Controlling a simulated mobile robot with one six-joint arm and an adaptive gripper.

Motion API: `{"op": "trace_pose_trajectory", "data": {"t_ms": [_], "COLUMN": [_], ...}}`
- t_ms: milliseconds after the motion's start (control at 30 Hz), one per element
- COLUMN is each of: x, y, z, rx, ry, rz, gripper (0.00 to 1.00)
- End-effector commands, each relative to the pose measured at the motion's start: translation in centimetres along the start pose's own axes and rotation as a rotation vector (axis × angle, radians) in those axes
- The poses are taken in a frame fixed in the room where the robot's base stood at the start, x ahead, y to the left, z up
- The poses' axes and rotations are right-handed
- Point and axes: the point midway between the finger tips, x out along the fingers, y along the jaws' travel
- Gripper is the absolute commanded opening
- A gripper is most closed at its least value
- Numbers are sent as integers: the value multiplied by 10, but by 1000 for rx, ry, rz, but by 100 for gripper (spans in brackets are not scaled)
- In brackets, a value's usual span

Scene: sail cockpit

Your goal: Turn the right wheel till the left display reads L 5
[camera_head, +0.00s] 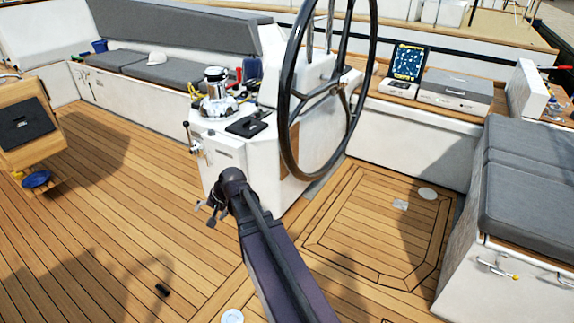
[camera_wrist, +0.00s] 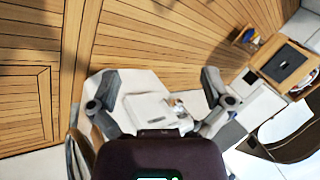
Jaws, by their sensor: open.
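A large dark-rimmed steering wheel (camera_head: 290,92) stands upright at the white pedestal (camera_head: 228,155) in the head view. I cannot tell from these frames whether it is the right wheel. My gripper (camera_head: 211,207) is low in front of the pedestal's left part, apart from the wheel rim. In the wrist view my gripper (camera_wrist: 160,88) has its two fingers spread wide with nothing held between them; a white boxy surface lies beyond. No display reading L and a number is legible. A dark curved rim (camera_wrist: 75,155) shows at the lower left of the wrist view.
A silver winch (camera_head: 215,88) and a small lever (camera_head: 190,138) are on the pedestal. A lit chart screen (camera_head: 407,62) and a grey-topped box (camera_head: 455,90) stand behind right. Cushioned seat (camera_head: 525,190) bounds the right. Teak deck (camera_head: 90,225) is mostly clear at left.

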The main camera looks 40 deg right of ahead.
Motion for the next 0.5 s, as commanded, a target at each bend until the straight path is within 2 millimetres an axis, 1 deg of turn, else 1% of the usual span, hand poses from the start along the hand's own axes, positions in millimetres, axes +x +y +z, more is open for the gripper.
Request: {"op": "trace_pose_trajectory", "data": {"t_ms": [33, 100, 267, 367, 500], "x": [16, 24, 38, 45, 50], "y": [9, 13, 27, 39, 59], "z": [-15, -33, -76, -104, -144], "rx": [53, 130, 310, 424, 587], "ry": [24, 55, 123, 163, 216], "rz": [-38, -96, -231, -316, -440], "gripper": [100, 100, 100, 100, 100]}}
